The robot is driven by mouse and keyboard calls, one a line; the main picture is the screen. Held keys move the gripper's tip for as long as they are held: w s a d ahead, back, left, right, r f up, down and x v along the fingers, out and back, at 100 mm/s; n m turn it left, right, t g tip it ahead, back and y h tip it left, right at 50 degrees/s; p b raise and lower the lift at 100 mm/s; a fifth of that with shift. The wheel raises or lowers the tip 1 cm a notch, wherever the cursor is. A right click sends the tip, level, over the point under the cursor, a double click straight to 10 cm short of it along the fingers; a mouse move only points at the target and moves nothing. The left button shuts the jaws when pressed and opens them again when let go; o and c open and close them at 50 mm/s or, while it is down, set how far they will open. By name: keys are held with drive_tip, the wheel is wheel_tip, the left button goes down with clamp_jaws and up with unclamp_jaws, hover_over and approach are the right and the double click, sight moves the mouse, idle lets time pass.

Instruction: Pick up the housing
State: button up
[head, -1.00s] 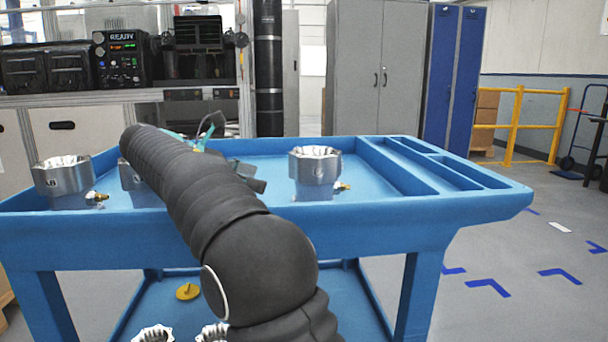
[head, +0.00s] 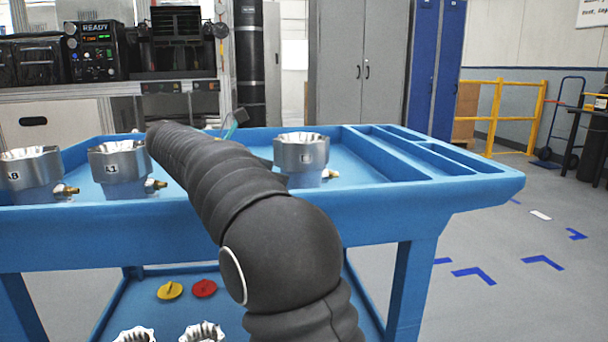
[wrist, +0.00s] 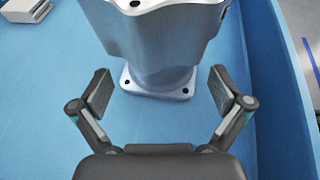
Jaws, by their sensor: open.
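Three silver machined housings stand upright on the blue cart top in the head view: a left one (head: 30,172), a middle one (head: 120,165) and a right one (head: 301,155). Each has a brass fitting near its base. In the wrist view a grey housing (wrist: 160,45) stands just ahead of my gripper (wrist: 161,90), its bolted foot flange between and slightly beyond the fingertips. The fingers are wide apart, one on each side, with visible gaps. It seems to be the right housing; my arm mostly hides the gripper in the head view.
The blue cart (head: 440,198) has a raised rim and divided slots at right. In the wrist view the tray wall (wrist: 268,80) runs close along the right, and a grey block (wrist: 25,10) lies at upper left. Yellow (head: 170,290) and red (head: 204,288) discs lie on the lower shelf.

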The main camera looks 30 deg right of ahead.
sight(296, 176)
drive_tip(key=b+x, duration=0.1)
drive_tip(key=x, duration=0.4)
drive_tip(key=shift+d+r+b, duration=0.1)
drive_tip(key=shift+b, duration=0.25)
drive_tip(key=shift+r, duration=0.15)
drive_tip(key=c, duration=1.5)
